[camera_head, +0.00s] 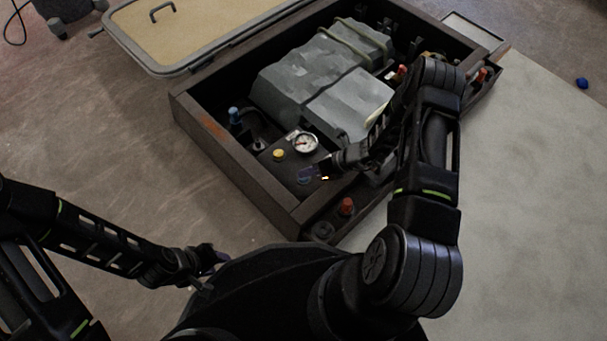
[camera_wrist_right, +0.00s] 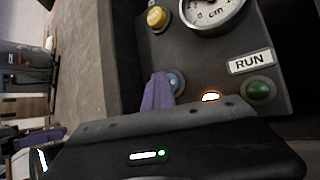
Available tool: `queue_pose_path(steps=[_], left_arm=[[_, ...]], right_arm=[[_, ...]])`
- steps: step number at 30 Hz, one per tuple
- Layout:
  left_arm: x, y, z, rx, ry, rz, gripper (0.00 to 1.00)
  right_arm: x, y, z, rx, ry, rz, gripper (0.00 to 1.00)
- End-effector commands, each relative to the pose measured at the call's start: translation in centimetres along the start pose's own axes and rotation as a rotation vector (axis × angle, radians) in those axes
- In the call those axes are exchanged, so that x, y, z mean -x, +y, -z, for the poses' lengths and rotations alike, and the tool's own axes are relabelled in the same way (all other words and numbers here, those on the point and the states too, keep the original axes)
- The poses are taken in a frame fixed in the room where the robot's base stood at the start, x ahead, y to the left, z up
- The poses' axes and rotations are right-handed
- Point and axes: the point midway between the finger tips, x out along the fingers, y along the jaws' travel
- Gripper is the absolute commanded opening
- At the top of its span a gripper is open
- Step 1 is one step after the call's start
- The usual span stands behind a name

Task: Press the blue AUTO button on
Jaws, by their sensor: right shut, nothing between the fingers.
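The blue button (camera_wrist_right: 178,82) is on the dark control panel. In the right wrist view, the purple-grey fingers of my right gripper (camera_wrist_right: 158,85) overlap its left side and hide part of it. I cannot tell whether they touch it. No AUTO label is readable. The right gripper is shut and empty; in the head view it (camera_head: 318,170) is low over the panel's front part. A small lamp (camera_wrist_right: 211,97) beside the blue button glows orange-white. My left gripper (camera_head: 216,258) is off to the left of the box, and its fingers are too dark to read.
The panel carries a yellow button (camera_wrist_right: 157,17), a round gauge (camera_wrist_right: 208,12), a RUN label (camera_wrist_right: 250,62) and a green button (camera_wrist_right: 260,90). The open box (camera_head: 235,180) also holds a grey block (camera_head: 345,100). A red knob (camera_head: 346,206) stands at its near edge.

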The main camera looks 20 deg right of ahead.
Motion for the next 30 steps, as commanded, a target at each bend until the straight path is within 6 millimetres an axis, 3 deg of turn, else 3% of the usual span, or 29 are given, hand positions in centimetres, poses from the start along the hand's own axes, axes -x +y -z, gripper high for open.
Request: queue_pose_path(steps=[1,5,21,30], left_arm=[[-0.1,0.0,0.0,0.0,0.0,0.0,0.36],[0.1,0.0,0.0,0.0,0.0,0.0,0.36],[4.2,1.5,0.3,0.0,0.0,0.0,0.36],[4.5,1.6,0.4,0.0,0.0,0.0,0.36]], right_arm=[[0.0,-0.3,0.9,-0.006,0.015,0.006,0.0],[0.2,-0.1,0.9,-0.007,0.016,0.006,0.0],[4.0,2.7,-2.5,-0.003,0.007,0.003,0.0],[4.2,3.0,-2.8,-0.003,0.006,0.002,0.0]])
